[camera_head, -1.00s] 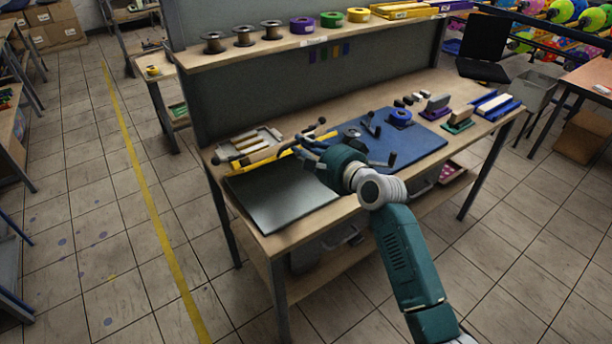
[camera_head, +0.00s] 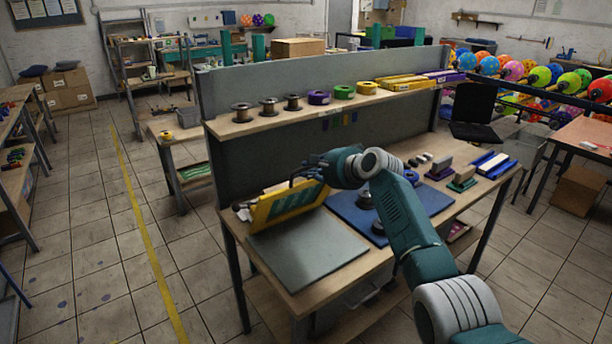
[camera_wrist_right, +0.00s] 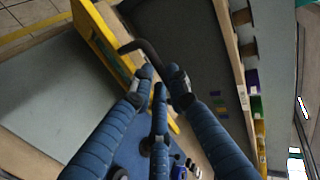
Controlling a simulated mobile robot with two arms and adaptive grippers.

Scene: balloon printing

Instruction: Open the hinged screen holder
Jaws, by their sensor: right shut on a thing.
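The hinged screen holder is a yellow frame (camera_head: 287,207) with a dull panel inside. In the right wrist view the yellow frame (camera_wrist_right: 103,45) runs along the upper left, with a bent black handle (camera_wrist_right: 144,50) sticking out. My right gripper (camera_head: 307,172) is at the frame's upper edge. In the wrist view its blue fingers (camera_wrist_right: 158,86) close around the handle's end, which they partly hide. My left gripper is not in view.
A blue mat (camera_head: 347,205) lies right of the plate, with small dark tools partly behind my arm. Squeegees and blocks (camera_head: 462,178) sit at the bench's right. A shelf (camera_head: 262,123) with spools and tape rolls runs above the back. The grey plate's top is clear.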

